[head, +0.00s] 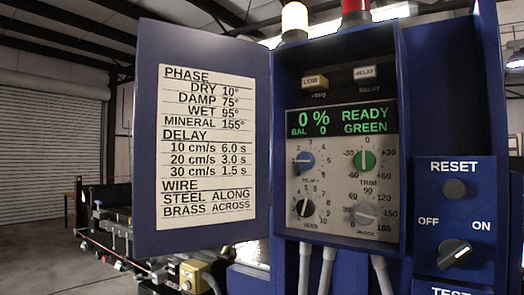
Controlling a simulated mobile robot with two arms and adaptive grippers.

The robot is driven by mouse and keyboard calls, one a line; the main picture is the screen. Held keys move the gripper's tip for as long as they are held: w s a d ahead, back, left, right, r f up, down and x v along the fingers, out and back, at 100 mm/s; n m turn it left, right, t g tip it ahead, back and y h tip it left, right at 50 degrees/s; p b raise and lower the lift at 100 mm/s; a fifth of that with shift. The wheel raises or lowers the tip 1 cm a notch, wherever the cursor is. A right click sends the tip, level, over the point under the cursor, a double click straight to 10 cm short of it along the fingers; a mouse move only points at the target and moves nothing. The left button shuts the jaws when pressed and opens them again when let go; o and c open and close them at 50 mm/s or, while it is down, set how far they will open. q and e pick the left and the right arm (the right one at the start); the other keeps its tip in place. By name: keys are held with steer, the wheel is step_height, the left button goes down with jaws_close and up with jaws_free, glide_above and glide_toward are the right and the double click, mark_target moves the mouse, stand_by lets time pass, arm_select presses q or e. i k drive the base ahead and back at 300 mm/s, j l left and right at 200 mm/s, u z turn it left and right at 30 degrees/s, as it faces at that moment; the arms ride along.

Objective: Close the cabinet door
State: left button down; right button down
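The blue cabinet (394,25) fills the right half of the head view. Its door (146,140) stands open, swung out to the left on the side next to the control panel. A white card (207,145) with printed settings is fixed to the door's inner face. The control panel (341,180) inside the cabinet is exposed, with a green-lettered display and several knobs. Neither of my grippers shows in this view, so nothing of mine is seen touching the door.
A side panel (455,220) with a reset button and an off/on knob stands right of the cabinet. White and red lamps (295,18) are on top. Grey conduits (328,270) run below. Conveyor machinery (105,220) and a yellow box (195,275) lie behind and below the door.

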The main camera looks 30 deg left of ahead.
mark_target(201, 159)
steer(key=j+z, duration=1.4)
steer(key=k+j, duration=0.1)
steer(key=j, duration=0.25)
steer(key=k+j+z, duration=0.1)
steer(key=j, duration=0.25)
steer(key=k+j, duration=0.15)
steer(key=j, duration=0.2)
steer(key=k+j, duration=0.1)
steer(key=j, duration=0.25)
steer(key=k+j+z, duration=0.1)
steer(key=j, duration=0.25)
steer(key=k+j, duration=0.15)
steer(key=j, duration=0.2)
